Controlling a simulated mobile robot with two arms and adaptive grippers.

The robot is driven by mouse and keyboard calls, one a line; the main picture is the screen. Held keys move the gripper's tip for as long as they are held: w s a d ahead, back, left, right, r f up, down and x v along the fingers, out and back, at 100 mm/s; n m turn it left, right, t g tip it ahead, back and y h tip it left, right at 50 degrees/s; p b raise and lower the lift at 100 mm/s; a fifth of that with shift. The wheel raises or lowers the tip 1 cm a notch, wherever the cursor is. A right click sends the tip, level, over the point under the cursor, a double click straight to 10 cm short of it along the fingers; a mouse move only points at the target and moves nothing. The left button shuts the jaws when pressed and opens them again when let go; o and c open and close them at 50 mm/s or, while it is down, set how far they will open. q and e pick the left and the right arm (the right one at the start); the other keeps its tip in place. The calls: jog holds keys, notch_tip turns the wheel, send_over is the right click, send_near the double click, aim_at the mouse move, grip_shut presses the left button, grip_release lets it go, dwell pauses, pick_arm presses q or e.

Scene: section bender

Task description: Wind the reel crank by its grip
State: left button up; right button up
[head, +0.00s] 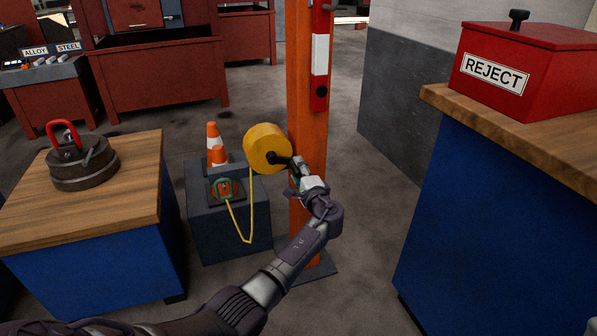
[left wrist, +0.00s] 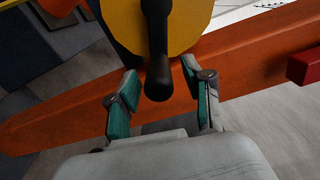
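The reel is a yellow drum (head: 264,147) mounted on the orange post (head: 307,120), and it also shows at the top of the left wrist view (left wrist: 190,22). Its black crank grip (left wrist: 159,75) points toward my left gripper (left wrist: 160,92). The two fingers stand apart on either side of the grip's end, with visible gaps. In the head view my left gripper (head: 298,168) is at the right of the drum, by the dark crank (head: 277,158). A yellow line (head: 252,215) hangs from the drum. My right gripper is out of view.
A wood-topped blue bench (head: 90,210) is at the left. A blue cabinet (head: 480,210) with a red REJECT box (head: 530,72) is at the right. Floor is clear between post and cabinet.

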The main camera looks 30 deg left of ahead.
pick_arm(q)
jog(key=shift+s+d+f, duration=0.1)
jog(key=shift+s+d, duration=0.1)
jog(key=shift+d, duration=0.05)
jog(key=v, duration=1.1)
jog(key=shift+d, duration=0.2)
jog(key=shift+s, duration=0.15)
